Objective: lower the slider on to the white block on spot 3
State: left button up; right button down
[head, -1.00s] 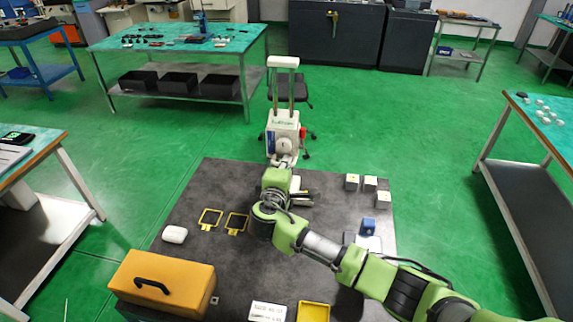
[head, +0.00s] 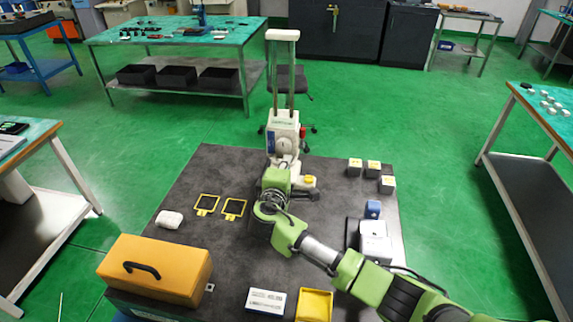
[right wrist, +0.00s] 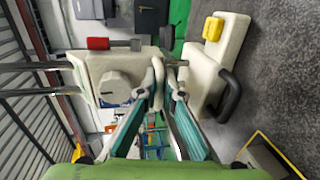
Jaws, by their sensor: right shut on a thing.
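The slider (head: 283,130) is a cream housing with a round dial and a red knob, low on two upright rods. It also shows at the left of the right wrist view (right wrist: 118,82). My right gripper (right wrist: 163,88) is shut on a pale part at the slider's lower front. In the head view my arm hides its fingertips. The slider's cream foot, with a yellow button (head: 309,180) and a black handle (right wrist: 229,98), stands below on the dark table. I cannot make out a white block or spot 3 under the slider. My left gripper is not in view.
Several small pale cubes (head: 355,165) stand at the table's back right, with a blue block (head: 373,208) and a white box (head: 375,246) nearer. Yellow frames (head: 207,203) lie left of my arm. An orange toolbox (head: 160,268) and a yellow tray (head: 314,305) are in front.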

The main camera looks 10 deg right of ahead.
jog(key=c, duration=2.5)
grip_release()
jog(key=shift+s+f, duration=0.15)
jog(key=shift+f, duration=0.25)
jog(key=shift+r, duration=0.1)
jog(key=v, duration=1.2)
jog(key=shift+r, duration=0.15)
jog(key=shift+a, duration=0.1)
